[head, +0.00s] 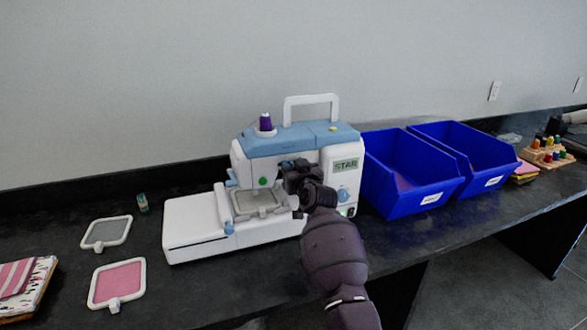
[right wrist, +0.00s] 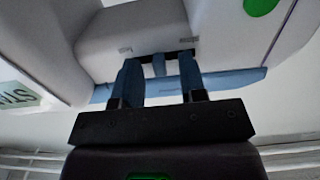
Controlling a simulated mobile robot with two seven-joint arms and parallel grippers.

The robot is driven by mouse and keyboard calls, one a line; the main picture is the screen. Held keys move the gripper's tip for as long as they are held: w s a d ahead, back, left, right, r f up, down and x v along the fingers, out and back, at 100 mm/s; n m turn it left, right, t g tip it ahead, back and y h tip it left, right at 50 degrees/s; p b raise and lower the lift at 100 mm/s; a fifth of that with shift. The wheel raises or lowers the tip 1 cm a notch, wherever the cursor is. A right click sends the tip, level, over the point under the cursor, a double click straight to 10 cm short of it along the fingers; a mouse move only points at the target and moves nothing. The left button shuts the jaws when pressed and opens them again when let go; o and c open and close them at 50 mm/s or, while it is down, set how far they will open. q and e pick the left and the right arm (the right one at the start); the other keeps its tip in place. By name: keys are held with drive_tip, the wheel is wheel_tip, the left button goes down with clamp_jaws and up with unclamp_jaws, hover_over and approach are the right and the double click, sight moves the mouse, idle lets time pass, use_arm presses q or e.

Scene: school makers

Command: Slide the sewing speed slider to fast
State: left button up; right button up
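The white and blue sewing machine (head: 258,142) stands on the dark counter, with a display, a dial and a green button. My right gripper (head: 290,170) is in front of the machine's upper body, left of the display, and hides the part of the front behind it. In the right wrist view the two blue fingers (right wrist: 160,76) are apart and reach up to a dark slot on the white housing. A small blue slider knob (right wrist: 158,66) shows between the fingers. I cannot tell whether either finger touches it. My left gripper is not in view.
Two blue bins (head: 405,205) stand right of the machine. Embroidery hoops (head: 118,283) and folded fabric (head: 25,285) lie on the left of the counter. A thread rack (head: 545,157) is at the far right. The counter's front edge runs close to my right arm.

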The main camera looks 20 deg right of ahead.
clamp_jaws()
idle(0.3)
drive_tip(key=shift+d, duration=1.7)
unclamp_jaws()
drive_tip(key=shift+d, duration=0.2)
drive_tip(key=shift+a, duration=0.1)
